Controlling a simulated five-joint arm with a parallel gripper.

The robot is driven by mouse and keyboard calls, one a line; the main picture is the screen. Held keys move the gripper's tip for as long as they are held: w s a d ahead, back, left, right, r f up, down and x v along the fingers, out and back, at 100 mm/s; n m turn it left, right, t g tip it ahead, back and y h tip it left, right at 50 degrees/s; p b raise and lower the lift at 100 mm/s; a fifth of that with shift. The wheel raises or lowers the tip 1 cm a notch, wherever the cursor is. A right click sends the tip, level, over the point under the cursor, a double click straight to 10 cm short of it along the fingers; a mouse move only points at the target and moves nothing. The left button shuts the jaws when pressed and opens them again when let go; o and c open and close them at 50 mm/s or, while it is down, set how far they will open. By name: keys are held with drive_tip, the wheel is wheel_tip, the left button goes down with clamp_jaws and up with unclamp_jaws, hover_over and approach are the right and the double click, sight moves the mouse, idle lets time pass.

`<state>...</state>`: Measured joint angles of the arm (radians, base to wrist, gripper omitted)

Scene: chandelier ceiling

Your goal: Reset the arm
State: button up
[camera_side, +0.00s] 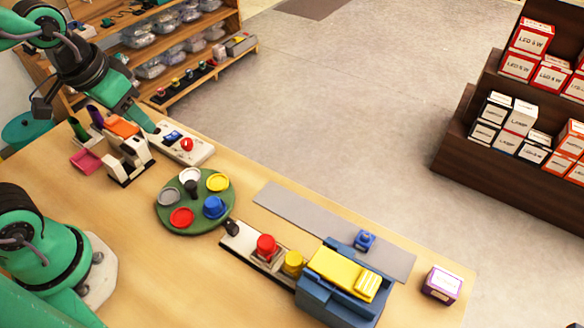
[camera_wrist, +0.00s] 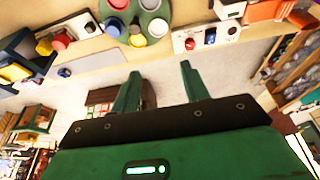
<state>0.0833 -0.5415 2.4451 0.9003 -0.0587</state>
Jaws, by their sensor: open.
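My gripper (camera_side: 146,120) is at the upper left in the side view, at the end of my green arm, near an orange-topped holder (camera_side: 122,128) and a white control panel (camera_side: 186,146) with a blue switch and a red button. Its height above them is hard to judge. In the wrist view my gripper (camera_wrist: 160,84) has its two green fingers spread apart with nothing between them. The wrist view shows the table edge and the floor beyond the fingers.
A green round tray (camera_side: 192,226) with coloured pieces sits mid-table. A red-and-yellow button panel (camera_side: 237,238), a blue-and-yellow machine (camera_side: 325,300), a grey strip (camera_side: 310,220) and a purple-white box (camera_side: 442,284) lie to its right. Shelves (camera_side: 205,72) stand behind.

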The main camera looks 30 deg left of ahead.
drive_tip(key=shift+t, duration=0.9)
drive_tip(key=shift+s+a+r, duration=1.05)
drive_tip(key=shift+s+r, duration=0.05)
drive_tip(key=shift+r, duration=0.2)
